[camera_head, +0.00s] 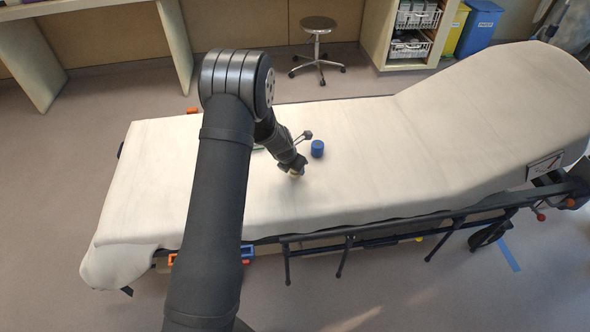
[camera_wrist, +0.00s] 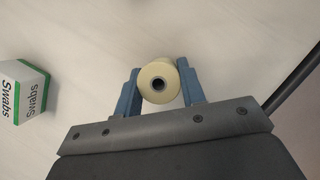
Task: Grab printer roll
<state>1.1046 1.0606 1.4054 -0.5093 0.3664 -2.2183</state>
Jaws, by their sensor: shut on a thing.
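The printer roll (camera_wrist: 159,83) is a pale cream cylinder with a dark hollow core. In the wrist view it sits between the two blue fingers of my gripper (camera_wrist: 160,92), which are shut on it. In the head view my gripper (camera_head: 293,172) is over the middle of the stretcher, low at the white sheet, and a small yellowish part of the roll (camera_head: 296,177) shows under it. I cannot tell whether the roll touches the sheet.
A white and green swabs box (camera_wrist: 24,92) lies left of my gripper in the wrist view. A blue cylinder (camera_head: 317,149) stands close behind and right of my gripper on the stretcher sheet (camera_head: 400,150). The sheet to the right is clear. A stool (camera_head: 318,50) stands behind.

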